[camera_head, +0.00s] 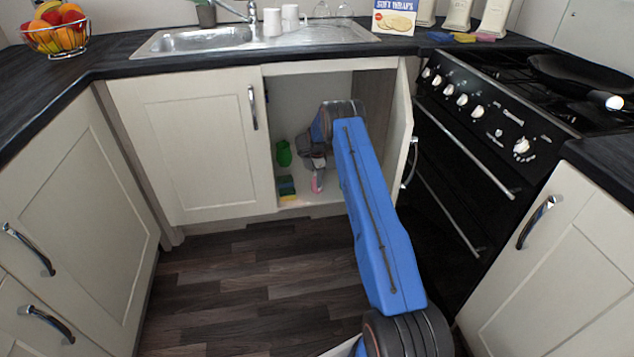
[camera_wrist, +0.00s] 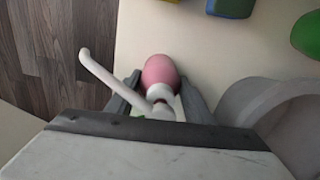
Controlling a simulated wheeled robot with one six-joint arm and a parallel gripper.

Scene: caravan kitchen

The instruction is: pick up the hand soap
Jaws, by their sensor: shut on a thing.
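The hand soap is a pink bottle with a white pump, standing on the floor of the open cupboard under the sink; it shows in the head view (camera_head: 318,181) and in the wrist view (camera_wrist: 159,72). My gripper (camera_head: 316,165) reaches into the cupboard from above the bottle. In the wrist view my gripper (camera_wrist: 160,92) has a finger on each side of the bottle near its neck and is shut on it. The white spout points to the left there. The lower part of the bottle is hidden by its top in the wrist view.
A green bottle (camera_head: 283,153) and stacked sponges (camera_head: 286,187) are left of the soap in the cupboard. The open cupboard door (camera_head: 398,130) stands close right of my arm, beside the black oven (camera_head: 455,165). A grey-white pipe (camera_wrist: 285,115) is near my gripper.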

